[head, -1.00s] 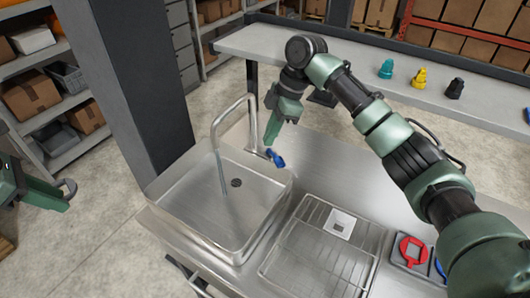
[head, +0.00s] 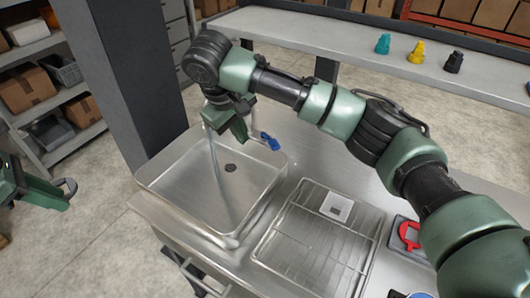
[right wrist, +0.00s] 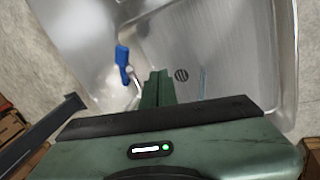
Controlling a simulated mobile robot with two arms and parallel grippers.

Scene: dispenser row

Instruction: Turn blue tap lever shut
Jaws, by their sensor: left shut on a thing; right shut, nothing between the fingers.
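The blue tap lever (head: 270,141) sits beside the base of the tap, behind the sink (head: 160,186), and points toward the lower right. It also shows in the right wrist view (right wrist: 122,60). A thin bluish stream of water (head: 214,165) runs down into the sink. My right gripper (head: 243,136) is shut and empty, left of the lever and apart from it, hiding most of the spout. Its closed fingers show in the right wrist view (right wrist: 158,75). My left gripper (head: 62,190) is at the left edge, shut on a grey curved piece, far from the tap.
A wire drying rack (head: 300,262) with a white card (head: 336,206) lies right of the sink. A tray with a red ring (head: 409,236) is further right. A grey shelf (head: 300,32) behind holds green, yellow and black pieces. A dark post (head: 125,75) stands left of the sink.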

